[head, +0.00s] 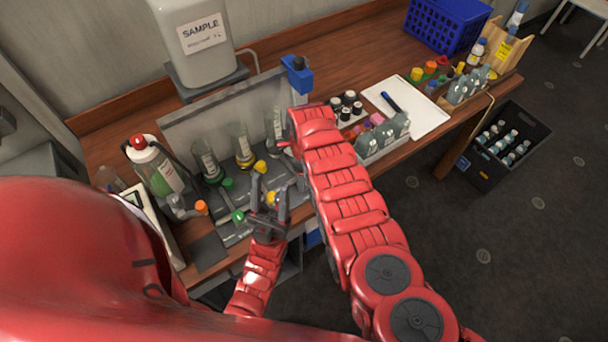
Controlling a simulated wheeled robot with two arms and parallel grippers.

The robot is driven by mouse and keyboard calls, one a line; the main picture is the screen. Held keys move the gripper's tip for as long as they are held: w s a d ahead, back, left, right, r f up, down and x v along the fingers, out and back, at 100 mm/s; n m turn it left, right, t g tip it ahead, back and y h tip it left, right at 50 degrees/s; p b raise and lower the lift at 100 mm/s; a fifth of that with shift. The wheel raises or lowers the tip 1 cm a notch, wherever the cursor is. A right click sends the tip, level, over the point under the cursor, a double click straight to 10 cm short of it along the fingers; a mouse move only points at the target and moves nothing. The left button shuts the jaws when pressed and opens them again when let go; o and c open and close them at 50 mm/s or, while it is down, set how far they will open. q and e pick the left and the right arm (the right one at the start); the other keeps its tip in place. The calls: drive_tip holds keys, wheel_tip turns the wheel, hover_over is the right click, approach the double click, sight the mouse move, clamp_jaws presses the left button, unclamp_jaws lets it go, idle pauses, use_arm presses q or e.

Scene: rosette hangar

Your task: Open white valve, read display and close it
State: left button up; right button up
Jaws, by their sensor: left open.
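My left gripper (268,196) is open at the front of the grey bottle rack (190,130), fingers pointing away from me. A yellow knob (271,198) shows between its fingers; I cannot tell whether they touch it. Other knobs nearby are green (238,216), orange (201,206) and yellow (260,166). I cannot make out a white valve; it may be hidden by my grippers. A white device with a small dark display (134,198) stands at the left, its reading too small to tell. My right arm reaches the rack's right end; its gripper is mostly hidden.
A white SAMPLE tank (196,42) stands behind the rack. A red-capped bottle (155,165) is at left. A bottle tray (378,142), white paper (408,108) and blue crate (446,24) lie to the right. A black crate (502,150) is beside the table.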

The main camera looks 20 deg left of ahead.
clamp_jaws()
